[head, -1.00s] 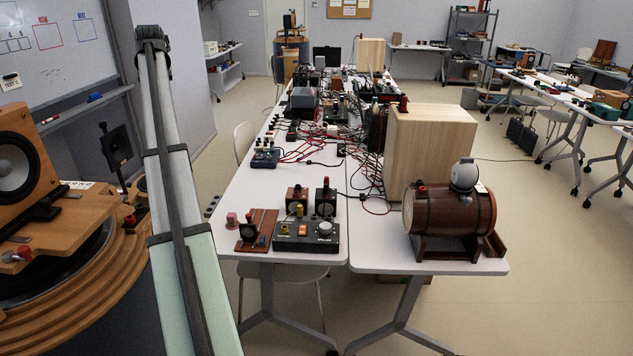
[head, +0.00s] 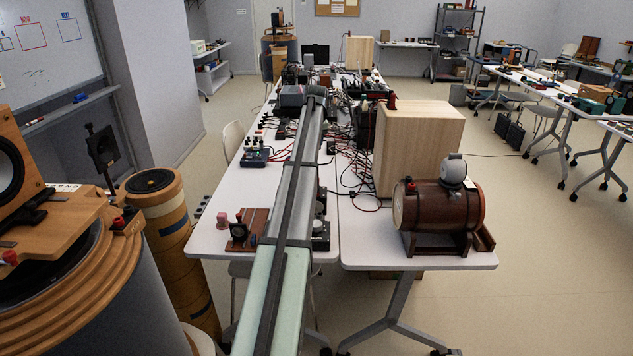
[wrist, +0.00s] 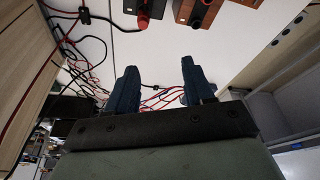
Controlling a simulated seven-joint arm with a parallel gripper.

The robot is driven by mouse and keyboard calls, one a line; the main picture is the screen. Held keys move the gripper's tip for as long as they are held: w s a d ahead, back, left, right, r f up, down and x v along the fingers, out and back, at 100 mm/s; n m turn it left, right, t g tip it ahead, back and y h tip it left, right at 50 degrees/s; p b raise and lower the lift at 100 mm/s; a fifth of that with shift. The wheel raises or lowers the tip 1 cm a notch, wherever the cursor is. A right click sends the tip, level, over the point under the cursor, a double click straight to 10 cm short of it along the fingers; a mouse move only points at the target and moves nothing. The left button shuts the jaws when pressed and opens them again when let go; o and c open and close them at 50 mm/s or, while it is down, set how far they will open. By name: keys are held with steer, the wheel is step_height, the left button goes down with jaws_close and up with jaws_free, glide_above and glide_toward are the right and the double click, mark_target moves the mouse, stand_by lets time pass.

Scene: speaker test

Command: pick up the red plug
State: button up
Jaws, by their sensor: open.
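In the wrist view, a red plug-like piece (wrist: 150,12) with a black cable lies on the white table at the top edge, partly cut off. I take it for the red plug, but cannot be sure. My gripper (wrist: 160,86) has its two dark blue fingers apart with nothing between them; the red piece appears beyond the fingers, not touching them. In the head view my arm stretches over the table and hides part of it; I cannot make out the fingers or that plug there.
A pale wooden cabinet (head: 418,145) and a wooden barrel device (head: 438,207) stand right of my arm. A wooden board with a dial (head: 247,230) lies to its left. Tangled cables and equipment fill the table behind. A large round wooden speaker unit (head: 60,250) stands at left.

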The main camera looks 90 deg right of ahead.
steer(key=f, duration=0.3)
steer(key=s+d+f, duration=0.1)
steer(key=f, duration=0.2)
steer(key=s+f, duration=0.1)
steer(key=f, duration=0.2)
steer(key=shift+d+f, duration=0.35)
steer(key=shift+a+x, duration=0.15)
steer(key=shift+x, duration=1.15)
steer(key=shift+a+x, duration=0.15)
steer(key=shift+x, duration=1.15)
steer(key=shift+s, duration=0.2)
jaws_close()
